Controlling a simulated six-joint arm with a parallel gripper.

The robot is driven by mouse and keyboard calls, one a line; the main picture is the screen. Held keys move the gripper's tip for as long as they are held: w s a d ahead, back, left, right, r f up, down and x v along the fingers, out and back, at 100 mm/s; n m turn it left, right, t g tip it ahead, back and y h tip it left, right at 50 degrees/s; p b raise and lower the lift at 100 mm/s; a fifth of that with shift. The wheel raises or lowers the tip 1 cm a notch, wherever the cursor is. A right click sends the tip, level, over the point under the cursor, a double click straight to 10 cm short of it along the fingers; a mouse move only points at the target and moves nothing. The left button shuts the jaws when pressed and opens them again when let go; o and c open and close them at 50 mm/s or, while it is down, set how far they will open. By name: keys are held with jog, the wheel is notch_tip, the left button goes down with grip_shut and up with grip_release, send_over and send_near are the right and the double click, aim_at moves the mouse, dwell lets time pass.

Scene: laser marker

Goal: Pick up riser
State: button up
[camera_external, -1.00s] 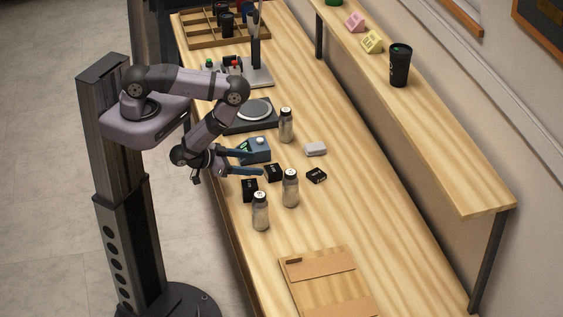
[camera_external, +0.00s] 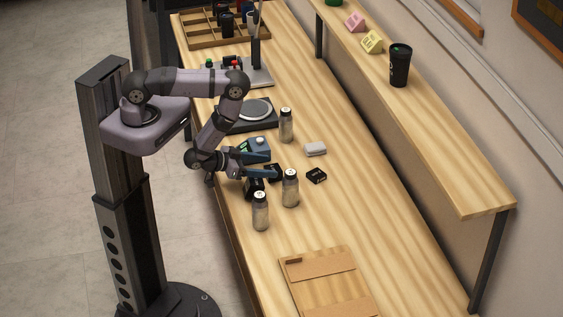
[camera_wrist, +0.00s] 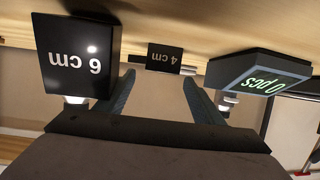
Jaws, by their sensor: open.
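Small black blocks that look like risers stand on the wooden bench. The one labelled 4 cm (camera_wrist: 175,67) is beyond my fingertips and roughly between them in the wrist view; it appears partly hidden by my fingers in the external view (camera_external: 273,171). A block labelled 6 cm (camera_wrist: 84,60) is large at the left of the wrist view, close to one finger, and shows in the external view (camera_external: 252,189). Another black block (camera_external: 316,175) lies farther right. My gripper (camera_external: 275,166) is open and empty, low over the bench; its fingers also show in the wrist view (camera_wrist: 160,90).
A blue device with a green "0 pcs" display (camera_wrist: 264,76) stands close to my other finger. Capped bottles (camera_external: 290,189) (camera_external: 261,211) (camera_external: 286,126) stand nearby. The bench before the brown board (camera_external: 330,267) is fairly clear.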

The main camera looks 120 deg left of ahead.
jog(key=shift+w+a+f, duration=0.1)
jog(key=shift+a+f, duration=0.15)
jog(key=shift+f, duration=0.2)
jog(key=shift+w+a+f, duration=0.1)
jog(key=shift+a+f, duration=0.1)
jog(key=shift+f, duration=0.2)
jog(key=c, duration=1.4)
jog(key=shift+w+r, duration=0.1)
jog(key=shift+r, duration=0.05)
jog(key=shift+w+a+r+b, duration=0.1)
jog(key=shift+r+b, duration=0.3)
jog(key=shift+r, duration=0.45)
jog(key=shift+w+r+b, duration=0.1)
jog(key=shift+r+b, duration=0.4)
jog(key=shift+r, duration=3.65)
